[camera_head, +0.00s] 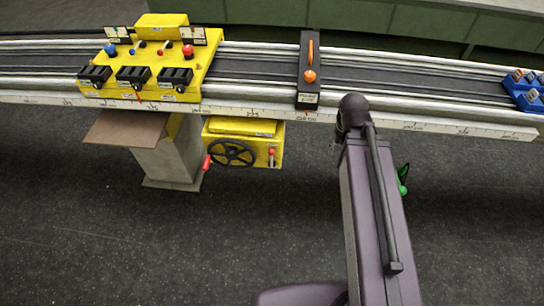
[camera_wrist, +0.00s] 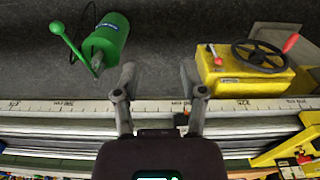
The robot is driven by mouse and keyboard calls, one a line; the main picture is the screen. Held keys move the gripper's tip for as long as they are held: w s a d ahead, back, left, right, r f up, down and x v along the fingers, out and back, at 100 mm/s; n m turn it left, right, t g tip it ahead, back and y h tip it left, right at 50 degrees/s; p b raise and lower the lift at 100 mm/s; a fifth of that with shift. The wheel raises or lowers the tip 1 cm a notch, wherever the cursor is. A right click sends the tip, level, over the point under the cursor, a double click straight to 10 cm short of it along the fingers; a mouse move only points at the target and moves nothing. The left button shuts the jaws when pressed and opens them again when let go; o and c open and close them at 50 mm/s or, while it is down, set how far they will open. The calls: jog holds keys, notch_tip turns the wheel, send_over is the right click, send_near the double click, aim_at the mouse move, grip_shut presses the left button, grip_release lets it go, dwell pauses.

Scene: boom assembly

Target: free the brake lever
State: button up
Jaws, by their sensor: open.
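Several levers are in view, and I cannot tell from a readable label which one is the brake lever. A green cylinder (camera_wrist: 106,42) with a green ball-ended lever (camera_wrist: 66,40) hangs at the upper left of the wrist view. In the head view, a bit of green (camera_head: 403,179) shows beside my arm, which hides the rest. A yellow handwheel box (camera_head: 243,143) carries a short red-knobbed lever (camera_head: 271,154); this lever also shows in the wrist view (camera_wrist: 215,57). My gripper (camera_wrist: 158,76) is open and empty, its fingers between the green cylinder and the yellow box, touching neither.
A long white rail with a printed scale (camera_head: 250,114) runs across. On it are a yellow control panel (camera_head: 150,60), a black plate with an orange-knobbed lever (camera_head: 309,75) and a blue block (camera_head: 525,90). A pillar (camera_head: 168,155) stands below. The floor in front looks clear.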

jog(key=w+a+f+t+b, duration=0.1)
jog(key=w+a+f+b, duration=0.45)
jog(key=f+b, duration=0.25)
jog(key=w+a+f+t+b, duration=0.1)
jog(key=w+a+f+b, duration=0.3)
jog(key=w+f+b, duration=0.3)
jog(key=n+t+b, duration=0.2)
jog(key=t+b, duration=0.1)
jog(key=b, duration=1.1)
send_near(272, 155)
jog(key=shift+w+d+r+y, duration=0.2)
jog(key=shift+w+r+y, duration=0.15)
jog(key=shift+y, duration=0.05)
jog(key=shift+f+g, duration=0.1)
jog(key=shift+g, duration=0.2)
jog(key=b+x, duration=1.3)
jog(key=shift+w+f, duration=0.2)
jog(key=shift+c, duration=0.2)
grip_shut()
